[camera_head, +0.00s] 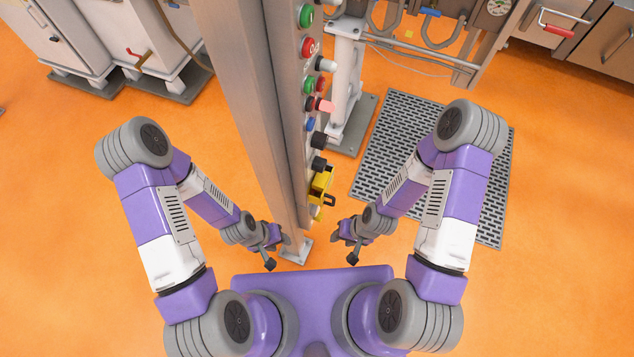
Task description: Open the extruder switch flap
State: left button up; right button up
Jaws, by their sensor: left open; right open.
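The control panel (250,100) is a tall grey metal post seen from above, with a column of buttons and switches along its right face. Low on that face sits a yellow part (320,183) with a dark loop, which looks like the switch flap; its exact position is hard to tell from this angle. My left gripper (275,250) is open and empty, left of the post near its foot. My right gripper (347,243) is open and empty, right of the post and below the yellow part in the picture. Neither gripper touches the yellow part.
Green (306,15), red (310,47) and black (319,140) buttons line the panel above the yellow part. A dark floor grating (400,130) lies to the right. White cabinets (70,40) stand at the back left. Orange floor is free on both sides.

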aim_at(323, 182)
jog(key=u, duration=0.85)
jog(key=k, duration=0.95)
jog(key=z, duration=0.7)
jog(key=i, duration=0.95)
jog(key=u, duration=0.6)
jog(key=k, duration=0.85)
jog(key=z, duration=0.35)
jog(key=i, duration=0.55)
jog(key=z, duration=0.05)
